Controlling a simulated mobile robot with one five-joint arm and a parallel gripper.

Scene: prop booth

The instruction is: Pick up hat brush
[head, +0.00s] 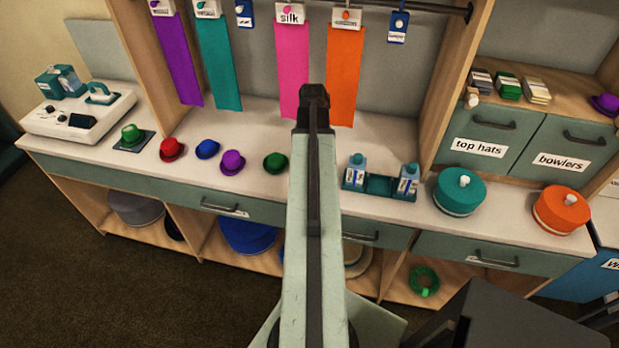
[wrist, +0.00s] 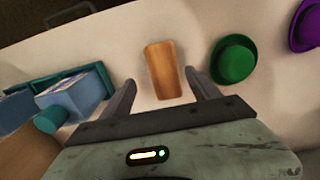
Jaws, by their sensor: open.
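A small orange-brown wooden block, which looks like the hat brush (wrist: 163,70), lies on the pale counter in the wrist view. My gripper (wrist: 160,80) is open, with one finger to the left of the brush and one to its right. There is a gap on both sides, and no contact shows. Whether the fingers are at the brush's height or above it I cannot tell. In the head view my arm covers the stretch of counter between the green hat and the bottles, and the brush does not show there.
A green hat (wrist: 233,60) lies close right of the right finger, with a purple hat (wrist: 305,25) beyond. Blue bottles (wrist: 70,95) in a teal tray (wrist: 45,82) are close left. Ribbons, including a pink one (head: 292,70), hang behind. A teal hatbox (head: 459,195) stands farther right.

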